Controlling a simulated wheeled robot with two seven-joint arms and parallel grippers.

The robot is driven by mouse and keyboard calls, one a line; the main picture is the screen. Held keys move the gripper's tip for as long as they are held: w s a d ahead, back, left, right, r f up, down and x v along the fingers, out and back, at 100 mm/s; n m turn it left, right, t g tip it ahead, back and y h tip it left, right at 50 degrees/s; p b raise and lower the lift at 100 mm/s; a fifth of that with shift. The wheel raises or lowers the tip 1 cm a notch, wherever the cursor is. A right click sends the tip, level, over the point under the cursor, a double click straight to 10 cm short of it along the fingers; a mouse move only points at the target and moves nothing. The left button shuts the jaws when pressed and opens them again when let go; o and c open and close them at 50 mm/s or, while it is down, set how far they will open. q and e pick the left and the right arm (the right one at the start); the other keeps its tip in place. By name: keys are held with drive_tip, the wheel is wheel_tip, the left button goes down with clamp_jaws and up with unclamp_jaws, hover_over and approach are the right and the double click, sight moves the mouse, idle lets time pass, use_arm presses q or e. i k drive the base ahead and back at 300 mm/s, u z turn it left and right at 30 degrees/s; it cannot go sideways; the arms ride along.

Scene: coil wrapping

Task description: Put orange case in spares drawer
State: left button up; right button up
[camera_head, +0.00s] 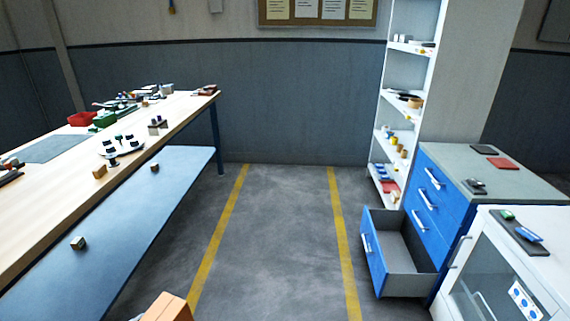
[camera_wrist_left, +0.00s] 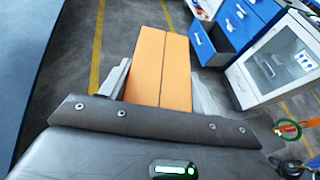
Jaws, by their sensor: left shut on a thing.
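The orange case (camera_head: 166,308) shows at the bottom edge of the head view, partly cut off. In the left wrist view the orange case (camera_wrist_left: 160,68) is a long box with a seam along its length. My left gripper (camera_wrist_left: 160,80) is shut on it, one finger on each side. The blue cabinet (camera_head: 440,190) stands at the right. Its bottom drawer (camera_head: 372,262) is pulled out, and its grey inside looks empty; no label is readable. The open drawer also shows in the left wrist view (camera_wrist_left: 203,45), ahead and to the right of the case. My right gripper is not visible.
A long workbench (camera_head: 185,112) with small parts and a lower shelf runs along the left. A white shelf unit (camera_head: 385,95) stands behind the cabinet. A white glass-door cabinet (camera_head: 500,270) is close in front of the drawer's right side. The floor (camera_head: 280,240) between the yellow lines is clear.

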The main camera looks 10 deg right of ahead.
sight(397, 255)
drive_tip(key=i, duration=2.85)
drive_tip(key=z, duration=3.55)
